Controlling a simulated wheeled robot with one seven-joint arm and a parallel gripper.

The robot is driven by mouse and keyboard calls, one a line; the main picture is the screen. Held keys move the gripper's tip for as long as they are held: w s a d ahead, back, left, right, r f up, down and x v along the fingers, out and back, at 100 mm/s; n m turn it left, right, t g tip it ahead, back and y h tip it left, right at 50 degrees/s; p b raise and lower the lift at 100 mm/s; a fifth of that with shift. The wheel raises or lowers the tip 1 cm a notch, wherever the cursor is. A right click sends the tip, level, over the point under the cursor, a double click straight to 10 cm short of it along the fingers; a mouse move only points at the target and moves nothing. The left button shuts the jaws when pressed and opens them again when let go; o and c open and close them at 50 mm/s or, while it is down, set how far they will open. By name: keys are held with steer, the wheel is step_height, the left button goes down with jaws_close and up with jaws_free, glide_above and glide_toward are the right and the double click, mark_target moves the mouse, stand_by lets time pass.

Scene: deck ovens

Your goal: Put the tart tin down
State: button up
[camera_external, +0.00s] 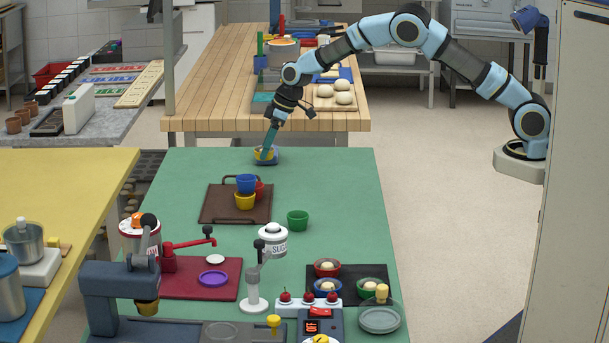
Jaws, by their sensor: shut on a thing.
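My gripper (268,145) points down at the far edge of the green table, at the end of my outstretched arm. It is shut on a small yellow tart tin (260,154). A blue dish or base (274,160) shows right under the tin, at the table top. The fingers partly cover the tin, and I cannot tell whether it touches what is below.
On the green table (330,190), a brown tray (222,207) holds stacked blue, yellow and red cups. A green cup (298,221) stands beside it. A dark tray (346,272) with filled tins, a sugar jar (273,241) and machines crowd the near end. The far right is clear.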

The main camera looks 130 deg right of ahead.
mark_target(267, 176)
steer(key=shift+f+p, duration=0.6)
steer(key=shift+f, duration=2)
steer(key=shift+f, duration=0.1)
steer(key=shift+f, duration=0.15)
steer(key=o, duration=1.5)
steer(key=shift+r, duration=0.2)
steer(key=b+v, duration=0.3)
steer(key=v, duration=0.9)
steer(key=shift+b, duration=0.3)
steer(key=shift+w, duration=0.1)
